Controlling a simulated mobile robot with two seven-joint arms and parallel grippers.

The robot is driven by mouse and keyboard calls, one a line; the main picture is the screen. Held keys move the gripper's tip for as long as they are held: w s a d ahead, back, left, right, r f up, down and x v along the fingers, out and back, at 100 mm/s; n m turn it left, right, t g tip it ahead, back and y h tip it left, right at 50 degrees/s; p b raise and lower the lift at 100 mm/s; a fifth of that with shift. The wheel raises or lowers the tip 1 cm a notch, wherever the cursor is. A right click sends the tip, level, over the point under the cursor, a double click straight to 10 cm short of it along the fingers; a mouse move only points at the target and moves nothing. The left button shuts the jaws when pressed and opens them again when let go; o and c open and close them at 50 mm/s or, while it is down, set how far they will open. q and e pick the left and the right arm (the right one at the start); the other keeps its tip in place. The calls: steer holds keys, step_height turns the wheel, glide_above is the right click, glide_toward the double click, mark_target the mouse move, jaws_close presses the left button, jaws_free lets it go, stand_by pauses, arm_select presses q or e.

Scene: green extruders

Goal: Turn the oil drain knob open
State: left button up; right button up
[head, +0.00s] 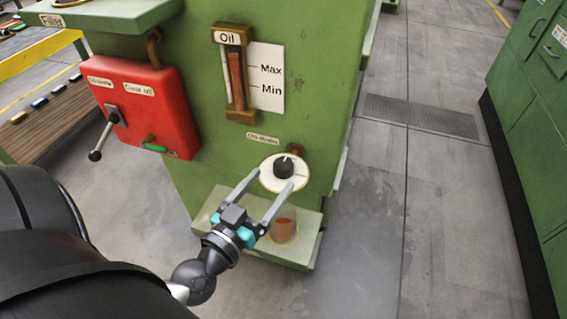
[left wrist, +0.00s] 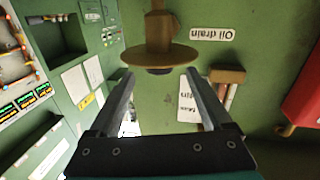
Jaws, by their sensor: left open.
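The oil drain knob (head: 284,167) is a black knob on a round white dial (head: 268,180), below the "Oil drain" label on the green machine's front. In the left wrist view, the dial (left wrist: 148,58) shows nearly edge-on as a brown disc, with the dark knob (left wrist: 159,71) partly visible under it. My left gripper (head: 274,179) is open, its fingertips at the lower side of the dial. In the left wrist view, the left gripper (left wrist: 158,78) has its fingers spread to either side of the knob, and nothing is held. My right gripper is not in view.
A container with brown-red contents (head: 284,225) stands on the machine's lower ledge (head: 297,251). An oil gauge (head: 235,75) is above the knob. A red box (head: 150,110) with a lever (head: 104,135) is at left. Open floor (head: 370,220) lies to the right, before green cabinets (head: 535,120).

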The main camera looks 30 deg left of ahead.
mark_target(278, 173)
arm_select(q)
steer(key=w, duration=0.5)
steer(key=shift+w+a, duration=0.15)
steer(key=shift+w, duration=0.5)
steer(key=c, duration=0.6)
jaws_close()
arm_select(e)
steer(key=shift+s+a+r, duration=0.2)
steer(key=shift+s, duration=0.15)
